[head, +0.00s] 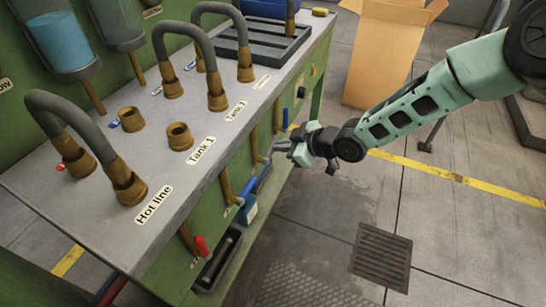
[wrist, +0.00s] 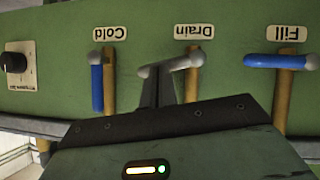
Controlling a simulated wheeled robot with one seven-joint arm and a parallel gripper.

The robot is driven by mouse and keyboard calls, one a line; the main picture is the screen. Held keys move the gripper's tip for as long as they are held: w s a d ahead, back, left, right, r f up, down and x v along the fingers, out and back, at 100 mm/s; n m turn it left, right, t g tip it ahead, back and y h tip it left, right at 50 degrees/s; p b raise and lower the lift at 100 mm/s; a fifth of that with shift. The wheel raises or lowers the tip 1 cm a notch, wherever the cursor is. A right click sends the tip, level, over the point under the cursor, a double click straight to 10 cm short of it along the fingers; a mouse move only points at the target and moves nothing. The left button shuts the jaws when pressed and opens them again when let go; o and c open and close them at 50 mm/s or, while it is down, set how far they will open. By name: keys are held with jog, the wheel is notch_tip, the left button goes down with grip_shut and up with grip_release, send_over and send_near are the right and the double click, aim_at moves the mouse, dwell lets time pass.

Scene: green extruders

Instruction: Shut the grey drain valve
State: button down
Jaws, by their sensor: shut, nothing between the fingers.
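The grey drain valve handle (wrist: 182,64) sits under the upside-down "Drain" label in the wrist view. It lies across its brass pipe (wrist: 191,86), slightly tilted. My gripper (wrist: 157,76) is shut and empty, its fingertips at the handle's left end and overlapping it in the picture. I cannot tell whether they touch. In the head view my gripper (head: 294,150) is at the bench's front face, beside the grey handle (head: 281,145), which it partly hides.
In the wrist view the blue cold handle (wrist: 97,82) lies along its pipe to the left, and the blue fill handle (wrist: 276,62) lies across its pipe to the right. A red handle (head: 202,246) is nearer on the bench front. Floor beside the bench is clear around the drain grate (head: 381,257).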

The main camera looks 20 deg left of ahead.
jog(key=shift+s+f, duration=0.1)
jog(key=shift+s+f+b, duration=0.25)
jog(key=shift+s+b, duration=0.3)
jog(key=shift+s, duration=0.1)
